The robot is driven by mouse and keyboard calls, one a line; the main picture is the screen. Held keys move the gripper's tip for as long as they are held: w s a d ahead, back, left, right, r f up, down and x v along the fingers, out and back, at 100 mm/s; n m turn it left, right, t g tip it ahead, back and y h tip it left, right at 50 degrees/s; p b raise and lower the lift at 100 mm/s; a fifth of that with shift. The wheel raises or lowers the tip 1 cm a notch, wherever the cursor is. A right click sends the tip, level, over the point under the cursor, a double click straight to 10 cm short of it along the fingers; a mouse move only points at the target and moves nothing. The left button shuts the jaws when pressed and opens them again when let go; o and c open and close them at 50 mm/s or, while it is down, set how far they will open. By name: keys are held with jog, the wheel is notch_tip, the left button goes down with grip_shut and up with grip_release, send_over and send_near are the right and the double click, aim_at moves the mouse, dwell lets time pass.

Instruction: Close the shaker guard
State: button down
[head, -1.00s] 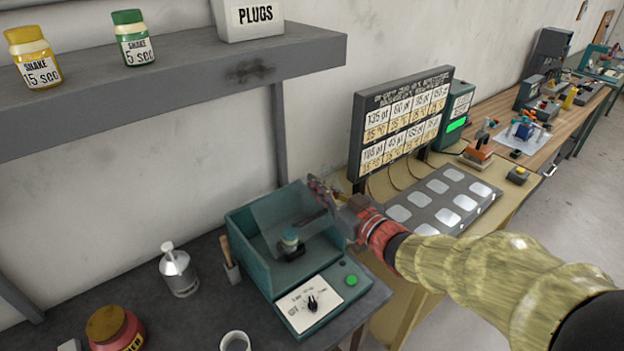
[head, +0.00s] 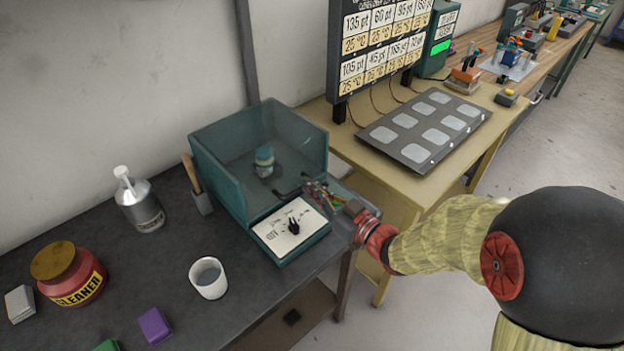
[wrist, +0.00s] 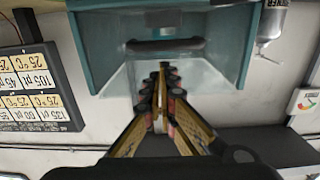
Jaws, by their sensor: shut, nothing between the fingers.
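The shaker is a teal box (head: 217,180) on the dark bench, with a white dial panel (head: 290,228) at its front. A small teal-capped vial (head: 264,161) stands inside. The clear guard (wrist: 118,75) looks lowered across the box; I cannot tell whether it is fully seated. Its dark handle bar (head: 288,193) is low at the front, and it also shows in the wrist view (wrist: 165,45). My gripper (head: 311,186) is shut and empty at the box's front right, close to the handle; contact is unclear. Its fingers also show in the wrist view (wrist: 161,72).
A yellow table (head: 368,150) with a grey pad plate (head: 400,150) and a label board (head: 370,55) lies to the right.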

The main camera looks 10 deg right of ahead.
jog(key=f, duration=0.1)
jog(key=f+b, duration=0.1)
jog(key=f, duration=0.1)
jog(key=w+f+b, duration=0.1)
jog(key=shift+a+f, duration=0.25)
jog(key=shift+a, duration=0.05)
jog(key=shift+s+f+b, duration=0.15)
jog(key=shift+f+b, duration=0.2)
jog(key=shift+f, duration=0.25)
jog(key=shift+s, duration=0.1)
jog(key=shift+s+f, duration=0.15)
jog(key=shift+s+d, duration=0.2)
jog(key=shift+d, duration=0.05)
jog(key=r+v, duration=0.1)
jog(key=v, duration=1)
jog(key=shift+r, duration=0.3)
jog(key=shift+w, duration=0.2)
